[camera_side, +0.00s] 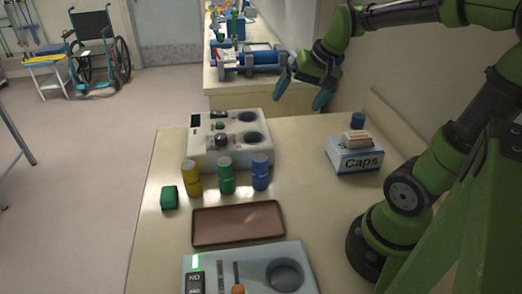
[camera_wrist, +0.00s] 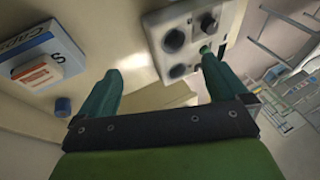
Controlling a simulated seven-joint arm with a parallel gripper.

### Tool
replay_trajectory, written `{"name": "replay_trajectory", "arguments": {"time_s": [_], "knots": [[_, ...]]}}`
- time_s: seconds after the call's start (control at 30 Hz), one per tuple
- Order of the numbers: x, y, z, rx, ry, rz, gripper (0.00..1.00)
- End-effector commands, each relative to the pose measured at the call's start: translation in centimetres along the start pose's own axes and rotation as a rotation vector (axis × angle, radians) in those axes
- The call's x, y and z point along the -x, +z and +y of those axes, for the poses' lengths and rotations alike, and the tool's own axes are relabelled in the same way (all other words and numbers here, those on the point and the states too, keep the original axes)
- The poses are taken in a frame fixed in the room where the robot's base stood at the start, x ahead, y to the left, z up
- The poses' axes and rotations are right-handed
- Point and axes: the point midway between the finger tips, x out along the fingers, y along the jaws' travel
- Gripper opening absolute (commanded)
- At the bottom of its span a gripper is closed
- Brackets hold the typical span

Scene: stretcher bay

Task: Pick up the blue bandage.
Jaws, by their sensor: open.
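Two blue things could be the bandage, and I cannot tell which is. One is a short blue roll (camera_side: 357,120) behind the Caps box, also seen in the wrist view (camera_wrist: 63,106) left of my left finger. The other is a taller blue cylinder (camera_side: 260,172), upright at the right end of a row with a green (camera_side: 226,175) and a yellow one (camera_side: 191,177). My gripper (camera_side: 302,93) is raised above the table's back edge, left of the short roll and apart from everything. In the wrist view its fingers (camera_wrist: 160,65) are spread with nothing between them.
The white Caps box (camera_side: 355,162) holds a small packet on top. A white device (camera_side: 200,155) with round wells stands behind the cylinders. A brown tray (camera_side: 238,240), a green block (camera_side: 169,197) and another device (camera_side: 230,262) are nearer. Bare tabletop lies between tray and Caps box.

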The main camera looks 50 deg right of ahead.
Motion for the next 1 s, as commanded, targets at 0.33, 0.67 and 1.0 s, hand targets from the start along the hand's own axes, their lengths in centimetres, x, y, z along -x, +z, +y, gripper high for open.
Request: {"name": "replay_trajectory", "arguments": {"time_s": [0.33,0.67,1.0], "knots": [[2.7,12.2,-4.3,0.419,-0.192,0.061,1.0],[3.5,12.7,-5.0,0.451,-0.222,0.071,0.82],[2.1,11.4,-3.8,0.379,-0.164,0.048,0.82]]}}
